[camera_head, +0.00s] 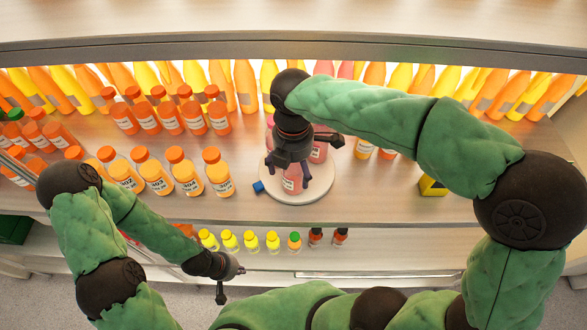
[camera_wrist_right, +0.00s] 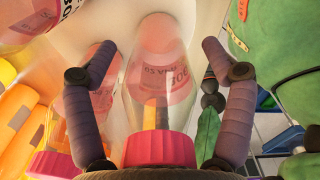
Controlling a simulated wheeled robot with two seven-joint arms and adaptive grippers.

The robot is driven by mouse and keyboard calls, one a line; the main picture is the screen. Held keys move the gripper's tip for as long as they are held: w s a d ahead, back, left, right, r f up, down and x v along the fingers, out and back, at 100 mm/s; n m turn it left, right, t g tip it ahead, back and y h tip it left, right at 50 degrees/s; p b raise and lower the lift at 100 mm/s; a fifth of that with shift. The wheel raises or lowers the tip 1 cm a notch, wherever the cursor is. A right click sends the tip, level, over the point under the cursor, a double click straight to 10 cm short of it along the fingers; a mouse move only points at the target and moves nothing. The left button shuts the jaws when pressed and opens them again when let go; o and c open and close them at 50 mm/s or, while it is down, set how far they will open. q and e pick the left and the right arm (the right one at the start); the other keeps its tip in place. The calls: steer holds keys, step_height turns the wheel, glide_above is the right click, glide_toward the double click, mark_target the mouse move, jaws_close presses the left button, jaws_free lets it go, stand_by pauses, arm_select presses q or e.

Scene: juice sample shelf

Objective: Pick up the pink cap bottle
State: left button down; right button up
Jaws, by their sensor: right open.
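Bottles with pink caps and pinkish contents stand on a round white plate (camera_head: 318,193) on the middle shelf. My right gripper (camera_head: 288,180) is open and points down over a pink cap bottle (camera_head: 292,181) at the plate's front. In the right wrist view, this bottle's pink cap (camera_wrist_right: 160,149) is close to the palm, with its clear body between the two spread fingers (camera_wrist_right: 152,68). I cannot tell whether the fingers touch it. Another pink cap (camera_wrist_right: 52,165) shows at lower left. My left gripper (camera_head: 230,282) is open and empty, low in front of the shelf.
Orange-capped juice bottles (camera_head: 186,172) stand in rows left of the plate. A small blue block (camera_head: 258,187) lies at the plate's left edge, and a yellow block (camera_head: 432,186) sits to the right. Small bottles (camera_head: 251,241) line the lower shelf. Shelf space right of the plate is mostly clear.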

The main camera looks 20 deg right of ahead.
steer(key=c, duration=1.5)
steer(key=shift+s+r, duration=0.15)
steer(key=shift+r, duration=0.4)
steer(key=r, duration=0.6)
steer(key=shift+s+d, duration=0.1)
steer(key=shift+s, duration=0.2)
steer(key=s+d+r, duration=0.1)
steer(key=s, duration=0.5)
steer(key=s+d+r, duration=0.1)
steer(key=s+d, duration=0.1)
steer(key=s, duration=0.4)
steer(key=s+d+r+p, duration=0.1)
steer(key=s+r, duration=0.1)
steer(key=s, duration=0.4)
steer(key=shift+s+d, duration=0.25)
steer(key=shift+d, duration=0.1)
steer(key=shift+f, duration=0.1)
